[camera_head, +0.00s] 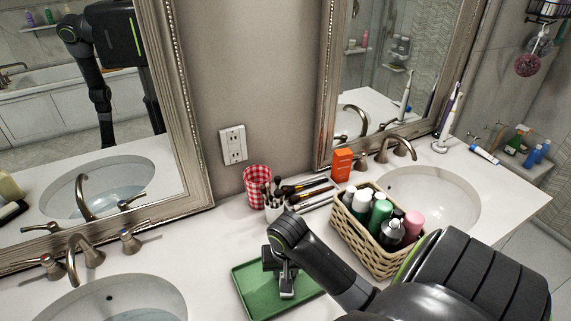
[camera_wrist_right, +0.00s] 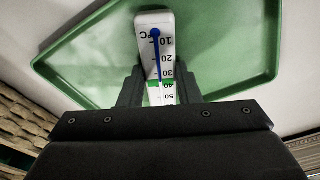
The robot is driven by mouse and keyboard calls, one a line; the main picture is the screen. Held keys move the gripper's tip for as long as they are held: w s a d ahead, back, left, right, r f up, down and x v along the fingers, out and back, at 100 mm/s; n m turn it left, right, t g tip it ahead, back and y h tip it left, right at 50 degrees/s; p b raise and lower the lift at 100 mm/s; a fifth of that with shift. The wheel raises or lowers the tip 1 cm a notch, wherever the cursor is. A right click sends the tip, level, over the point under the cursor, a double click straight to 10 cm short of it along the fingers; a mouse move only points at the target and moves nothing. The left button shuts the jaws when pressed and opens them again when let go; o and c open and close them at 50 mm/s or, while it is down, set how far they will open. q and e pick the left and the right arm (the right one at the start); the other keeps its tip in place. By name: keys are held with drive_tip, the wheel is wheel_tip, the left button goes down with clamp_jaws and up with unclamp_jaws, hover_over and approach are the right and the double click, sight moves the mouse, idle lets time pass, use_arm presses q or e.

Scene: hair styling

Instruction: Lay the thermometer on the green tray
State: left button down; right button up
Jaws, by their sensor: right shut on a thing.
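The thermometer is a white strip with a black Celsius scale, a blue line and a green band; its top end shows in the right wrist view (camera_wrist_right: 154,25). My right gripper (camera_wrist_right: 160,90) is shut on it, one finger on each side. The green tray (camera_head: 249,291) lies on the counter at the lower middle of the head view, and it also fills the back of the right wrist view (camera_wrist_right: 90,60). The gripper (camera_head: 286,284) is over the tray. I cannot tell whether the thermometer touches the tray. My left gripper is not in view.
A woven basket of bottles (camera_head: 358,232) stands close to the right of the tray. Behind the tray are a checkered red cup (camera_head: 257,180), a cup of brushes (camera_head: 273,208) and loose brushes (camera_head: 305,187). An orange box (camera_head: 342,164) stands farther back. Sinks lie on both sides.

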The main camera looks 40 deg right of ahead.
drive_tip(key=shift+f, duration=0.15)
drive_tip(key=o, duration=1)
drive_tip(key=shift+r, duration=0.5)
wheel_tip(320, 180, up, 3)
drive_tip(key=shift+s+a+r+p, duration=0.1)
drive_tip(key=shift+s+r+p, duration=0.05)
drive_tip(key=shift+p, duration=0.25)
wheel_tip(320, 180, up, 8)
drive_tip(key=s+p, duration=0.1)
drive_tip(key=p, duration=0.7)
drive_tip(key=shift+a, duration=0.35)
